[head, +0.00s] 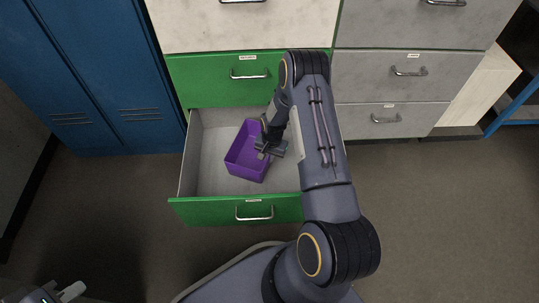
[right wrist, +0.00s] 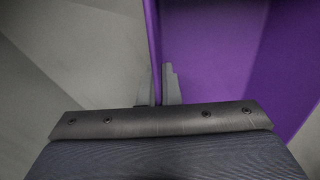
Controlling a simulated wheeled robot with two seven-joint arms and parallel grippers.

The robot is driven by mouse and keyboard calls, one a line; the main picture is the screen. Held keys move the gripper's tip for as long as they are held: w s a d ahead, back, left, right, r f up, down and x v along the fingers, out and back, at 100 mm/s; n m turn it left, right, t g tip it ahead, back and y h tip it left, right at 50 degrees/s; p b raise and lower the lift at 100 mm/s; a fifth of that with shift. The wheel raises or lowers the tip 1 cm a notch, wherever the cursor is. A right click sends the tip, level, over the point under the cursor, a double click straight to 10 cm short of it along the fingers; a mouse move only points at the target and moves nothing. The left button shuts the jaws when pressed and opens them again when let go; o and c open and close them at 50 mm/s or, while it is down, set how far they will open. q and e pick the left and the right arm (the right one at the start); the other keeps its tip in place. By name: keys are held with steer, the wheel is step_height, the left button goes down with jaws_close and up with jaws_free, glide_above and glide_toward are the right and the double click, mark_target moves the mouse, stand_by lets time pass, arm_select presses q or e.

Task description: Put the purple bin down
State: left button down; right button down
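The purple bin (head: 240,164) is an open box inside the pulled-out green drawer (head: 222,210), near the middle of its grey floor. I cannot tell whether its base touches the drawer floor. My right gripper (head: 267,150) is at the bin's right wall, and my arm hides part of the drawer's right side. In the right wrist view my right gripper (right wrist: 162,85) has one finger on each side of the bin's thin purple wall (right wrist: 153,35), closed on it. My left gripper (head: 66,293) shows only partly at the bottom left corner, away from the bin.
A closed green drawer (head: 215,82) is above the open one. Grey drawers (head: 375,75) stand to the right and a blue locker (head: 105,70) to the left. The drawer floor left of the bin (head: 208,150) is clear.

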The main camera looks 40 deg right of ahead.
steer(key=w, duration=0.1)
steer(key=w+d+b, duration=0.1)
steer(key=shift+w+d+f, duration=0.15)
steer(key=shift+w+d, duration=0.15)
steer(key=shift+s+a+f+b, duration=0.1)
steer(key=shift+s+f+b, duration=0.1)
steer(key=shift+f+b, duration=0.3)
steer(key=shift+f, duration=0.1)
steer(key=c, duration=2.1)
jaws_free()
steer(key=shift+f, duration=0.1)
steer(key=o, duration=0.5)
steer(key=shift+c, duration=0.2)
